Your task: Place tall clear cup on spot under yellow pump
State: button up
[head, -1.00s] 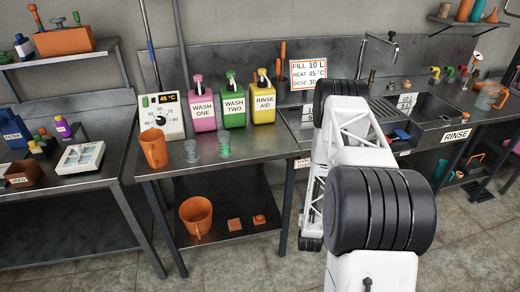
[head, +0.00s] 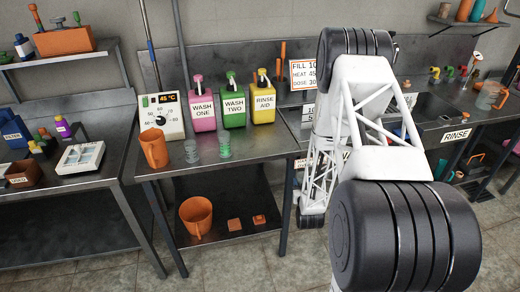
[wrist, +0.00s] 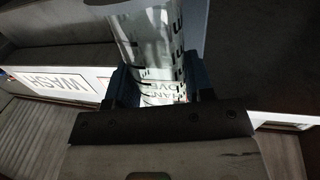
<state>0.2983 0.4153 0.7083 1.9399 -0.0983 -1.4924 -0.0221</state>
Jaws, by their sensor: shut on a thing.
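The tall clear cup (wrist: 150,35) with black marks on its wall shows at the top of the wrist view. My gripper (wrist: 158,82) is shut on it, one dark finger on each side. In the head view my arm hides the gripper and the held cup. The yellow RINSE AID pump bottle (head: 264,104) stands on the middle table, right of the green WASH TWO bottle (head: 234,108) and the pink WASH ONE bottle (head: 202,110). I cannot make out a marked spot in front of the yellow pump.
An orange mug (head: 154,149) stands at the left. The tabletop (head: 265,143) before the yellow bottle looks clear. A WASH sign (wrist: 55,84) shows in the wrist view.

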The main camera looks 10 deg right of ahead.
jog(key=s+a+r+n+y, duration=0.2)
jog(key=a+r, duration=0.6)
jog(key=r, duration=0.5)
jog(key=s+a+r+n+y, duration=0.3)
jog(key=a+r, duration=0.5)
jog(key=r, duration=0.5)
jog(key=shift+s+a+r+y, duration=0.4)
jog(key=shift+s+y, duration=0.35)
jog(key=shift+y, duration=0.45)
jog(key=shift+d, duration=0.1)
jog(key=d+f+x, duration=0.1)
jog(key=d+x, duration=0.2)
jog(key=x, duration=1)
jog(key=shift+w+d+f, duration=0.2)
jog(key=shift+w+d, duration=0.1)
jog(key=shift+w, duration=0.45)
jog(key=shift+w, duration=0.15)
